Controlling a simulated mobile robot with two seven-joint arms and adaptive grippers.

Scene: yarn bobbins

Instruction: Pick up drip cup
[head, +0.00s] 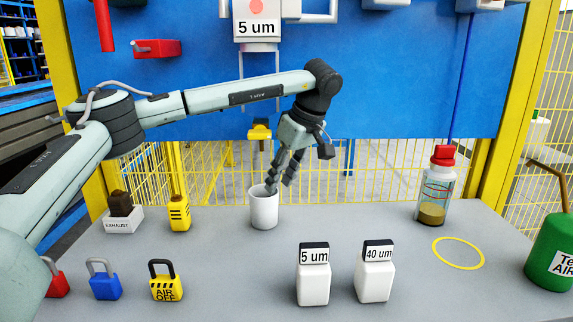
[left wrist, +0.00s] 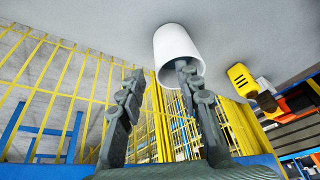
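The drip cup is a plain white cup (head: 264,211) standing upright on the grey bench in the middle of the head view. It also shows in the left wrist view (left wrist: 174,45), with its mouth towards the camera. My left gripper (head: 279,184) is above it, pointing down, with its fingers apart. In the left wrist view the gripper (left wrist: 160,73) has one finger at the cup's mouth, its tip appearing just inside the rim. The other finger is outside, with a gap to the wall. My right gripper is not in view.
Two white bottles, 5 um (head: 313,282) and 40 um (head: 375,280), stand in front of the cup. A yellow block (head: 179,213) and exhaust box (head: 122,219) stand left, with padlocks (head: 166,282) nearer.

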